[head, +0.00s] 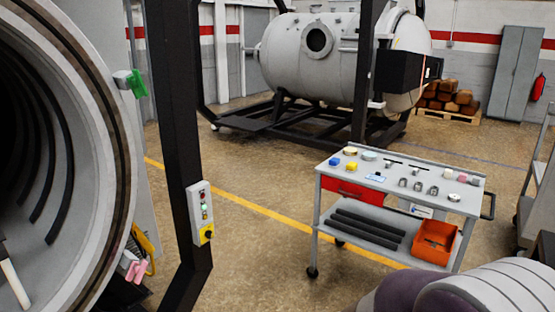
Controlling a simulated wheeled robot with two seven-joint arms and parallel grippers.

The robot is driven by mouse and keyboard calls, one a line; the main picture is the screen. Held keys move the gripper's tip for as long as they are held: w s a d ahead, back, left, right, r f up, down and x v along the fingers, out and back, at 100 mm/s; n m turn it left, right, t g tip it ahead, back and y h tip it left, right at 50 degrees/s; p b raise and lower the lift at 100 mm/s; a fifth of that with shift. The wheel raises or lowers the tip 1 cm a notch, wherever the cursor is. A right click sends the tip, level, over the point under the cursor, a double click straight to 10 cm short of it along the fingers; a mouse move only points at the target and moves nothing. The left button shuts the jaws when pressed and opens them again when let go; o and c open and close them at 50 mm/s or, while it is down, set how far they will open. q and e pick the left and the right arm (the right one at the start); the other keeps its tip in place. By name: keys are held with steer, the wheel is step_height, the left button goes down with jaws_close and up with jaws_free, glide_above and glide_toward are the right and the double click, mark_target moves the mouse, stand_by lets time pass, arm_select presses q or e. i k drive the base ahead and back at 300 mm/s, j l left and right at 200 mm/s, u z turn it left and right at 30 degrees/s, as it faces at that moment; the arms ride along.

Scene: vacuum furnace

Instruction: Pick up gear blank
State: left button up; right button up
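A grey wheeled cart (327,168) stands right of centre with many small items on its top. Several small grey metal pieces (418,186) lie near its middle; they are too small for me to tell whether one is a gear blank. A pale round disc (368,155) and a yellowish round piece (350,150) sit near the back left of the top. Neither of my grippers can be seen in the head view.
A large open furnace chamber (120,160) fills the left. A black post (175,110) with a control box (200,215) stands between it and the cart. The cart's lower shelf holds dark bars (365,228) and an orange bin (434,242). Floor left of the cart is clear.

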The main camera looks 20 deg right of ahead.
mark_target(453, 198)
steer(key=i+l+z, duration=0.25)
steer(key=i+z, duration=0.15)
steer(key=i+l+z, duration=0.1)
steer(key=i+z, duration=0.3)
steer(key=i, duration=0.2)
steer(key=i+z, duration=0.4)
steer(key=i+j+z, duration=0.4)
steer(key=i, duration=0.2)
steer(key=l, duration=0.1)
